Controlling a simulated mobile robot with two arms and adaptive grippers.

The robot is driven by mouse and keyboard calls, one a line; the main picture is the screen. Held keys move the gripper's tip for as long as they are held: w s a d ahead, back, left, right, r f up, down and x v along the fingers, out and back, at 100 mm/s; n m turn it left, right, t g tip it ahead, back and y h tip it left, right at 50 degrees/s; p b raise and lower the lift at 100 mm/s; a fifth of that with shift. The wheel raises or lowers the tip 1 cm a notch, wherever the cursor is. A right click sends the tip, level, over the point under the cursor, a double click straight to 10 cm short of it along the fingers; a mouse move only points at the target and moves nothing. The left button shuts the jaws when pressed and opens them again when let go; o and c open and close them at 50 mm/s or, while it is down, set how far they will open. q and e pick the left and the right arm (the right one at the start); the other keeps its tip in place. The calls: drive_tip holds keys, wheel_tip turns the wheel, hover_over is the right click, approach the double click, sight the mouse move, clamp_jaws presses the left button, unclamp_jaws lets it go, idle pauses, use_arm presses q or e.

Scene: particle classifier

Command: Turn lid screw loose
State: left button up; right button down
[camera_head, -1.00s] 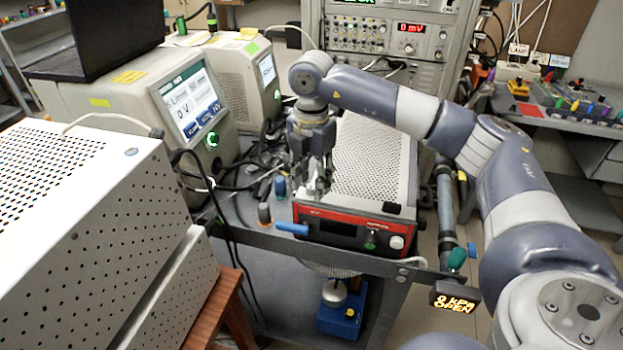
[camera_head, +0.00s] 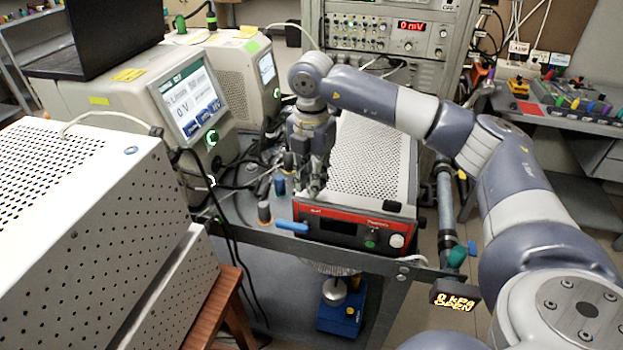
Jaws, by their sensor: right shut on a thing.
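My right gripper (camera_head: 313,184) points down at the left edge of the red-fronted instrument (camera_head: 345,228), close behind its front panel. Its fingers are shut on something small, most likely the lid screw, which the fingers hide. I cannot make out the screw itself or how far it is turned. My left gripper is not in view.
A perforated white cabinet (camera_head: 75,230) fills the left. A screen unit (camera_head: 190,105) stands behind.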

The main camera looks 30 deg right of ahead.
drive_tip(key=shift+n, duration=1.1)
drive_tip(key=n, duration=0.3)
drive_tip(key=shift+n+b, duration=0.3)
drive_tip(key=shift+b, duration=0.05)
drive_tip(key=shift+n, duration=0.9)
drive_tip(key=n, duration=0.4)
drive_tip(key=shift+b, duration=0.35)
drive_tip(key=n, duration=0.5)
drive_tip(key=n+b, duration=0.1)
drive_tip(key=n, duration=0.3)
drive_tip(key=shift+n, duration=0.3)
drive_tip(key=n, duration=0.3)
drive_tip(key=shift+n, duration=0.3)
drive_tip(key=n, duration=0.4)
drive_tip(key=shift+b, duration=0.3)
drive_tip(key=shift+n, duration=2.1)
